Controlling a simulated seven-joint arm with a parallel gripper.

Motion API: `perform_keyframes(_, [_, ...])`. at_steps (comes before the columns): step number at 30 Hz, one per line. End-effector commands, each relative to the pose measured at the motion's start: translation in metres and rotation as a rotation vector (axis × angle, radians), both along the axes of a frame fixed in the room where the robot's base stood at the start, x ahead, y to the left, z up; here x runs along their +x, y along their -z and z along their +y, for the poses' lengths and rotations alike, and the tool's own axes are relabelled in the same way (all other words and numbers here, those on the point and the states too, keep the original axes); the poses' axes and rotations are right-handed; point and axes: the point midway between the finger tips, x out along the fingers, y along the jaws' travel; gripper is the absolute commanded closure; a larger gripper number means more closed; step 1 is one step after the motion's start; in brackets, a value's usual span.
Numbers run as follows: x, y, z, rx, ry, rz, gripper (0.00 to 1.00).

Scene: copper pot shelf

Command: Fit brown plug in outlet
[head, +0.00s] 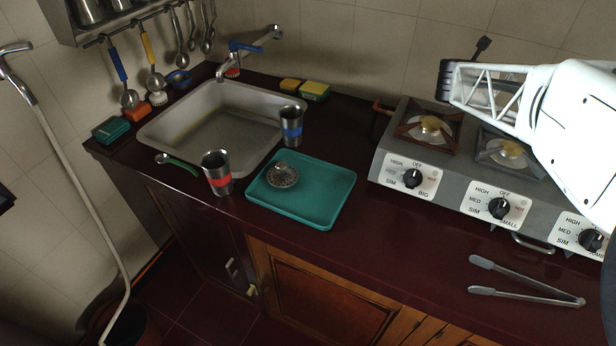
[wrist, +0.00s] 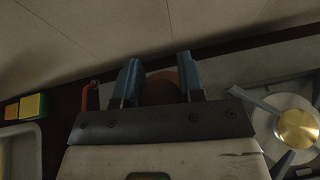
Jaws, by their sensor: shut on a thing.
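My gripper (head: 447,82) is at the upper right of the head view, above the back left of the stove and near the tiled wall. In the wrist view its two blue-grey fingers (wrist: 158,75) are closed on a rounded brown thing, which looks like the brown plug (wrist: 161,88). Only part of the plug shows between the fingers; it cannot be made out in the head view. The sink (head: 215,118) is at the left of the head view, well away from my gripper. I cannot make out an outlet opening in the basin or on the wall.
A teal tray (head: 325,205) bears a metal strainer (head: 283,175). A red-banded cup (head: 217,172) and a blue-banded cup (head: 291,126) stand by the sink. Tongs (head: 525,280) lie before the stove (head: 450,185). Sponges (head: 314,91) and a faucet (head: 250,45) are behind the sink.

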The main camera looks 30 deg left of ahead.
Motion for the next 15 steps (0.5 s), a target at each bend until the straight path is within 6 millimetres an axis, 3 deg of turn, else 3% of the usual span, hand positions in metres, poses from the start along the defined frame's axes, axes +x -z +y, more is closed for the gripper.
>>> perform_keyframes(3, [-0.009,0.003,0.027,0.002,0.012,0.001,0.88])
perform_keyframes(15, [-0.049,0.021,0.103,0.008,0.075,0.004,0.88])
